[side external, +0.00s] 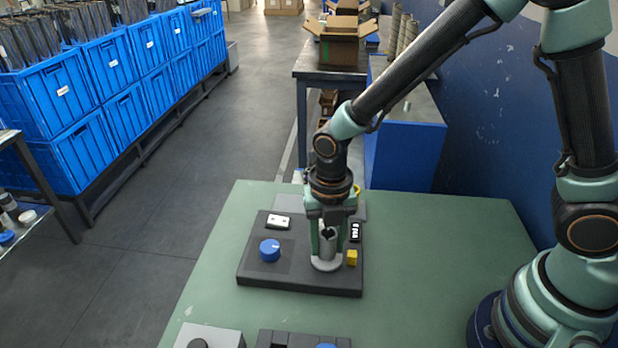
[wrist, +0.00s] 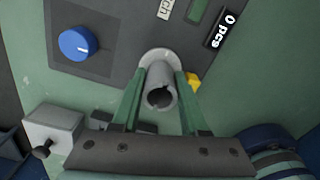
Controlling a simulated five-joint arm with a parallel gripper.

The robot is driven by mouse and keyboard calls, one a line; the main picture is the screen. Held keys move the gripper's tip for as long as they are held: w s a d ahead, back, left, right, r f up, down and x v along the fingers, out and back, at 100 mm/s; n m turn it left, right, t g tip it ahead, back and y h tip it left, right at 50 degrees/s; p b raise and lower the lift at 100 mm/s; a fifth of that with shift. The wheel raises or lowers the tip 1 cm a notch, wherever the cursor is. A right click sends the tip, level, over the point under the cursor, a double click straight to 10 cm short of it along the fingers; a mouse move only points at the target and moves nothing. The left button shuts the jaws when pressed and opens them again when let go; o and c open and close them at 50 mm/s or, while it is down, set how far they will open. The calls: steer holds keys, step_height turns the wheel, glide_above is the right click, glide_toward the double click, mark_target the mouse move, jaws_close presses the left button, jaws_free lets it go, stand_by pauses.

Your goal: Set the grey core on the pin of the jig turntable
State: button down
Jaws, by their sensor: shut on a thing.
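The grey core (side external: 328,243) is a short hollow tube standing roughly upright between the fingers of my gripper (side external: 326,247). In the wrist view the core (wrist: 162,84) shows its open, notched upper end, with the green fingers of my gripper (wrist: 160,74) closed against both sides. The jig turntable (side external: 326,264) is a pale round disc directly below the core; its rim also shows in the wrist view (wrist: 153,55). The core's lower end is at or very near the disc, and I cannot tell whether it touches. The pin is hidden.
The dark jig base (side external: 300,283) carries a blue knob (side external: 270,250), a yellow block (side external: 352,258), a white label plate (side external: 278,221) and a small black counter display (side external: 355,232). Grey and dark fixtures stand at the green table's front edge. The table's right side (side external: 430,250) is clear.

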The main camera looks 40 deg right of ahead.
steer(key=shift+f, duration=0.2)
stand_by(0.5)
steer(key=shift+c, duration=0.4)
jaws_free()
steer(key=shift+s, duration=0.1)
steer(key=shift+d+r, duration=0.1)
steer(key=shift+c, duration=0.2)
steer(key=shift+o, duration=0.6)
steer(key=shift+r, duration=3.95)
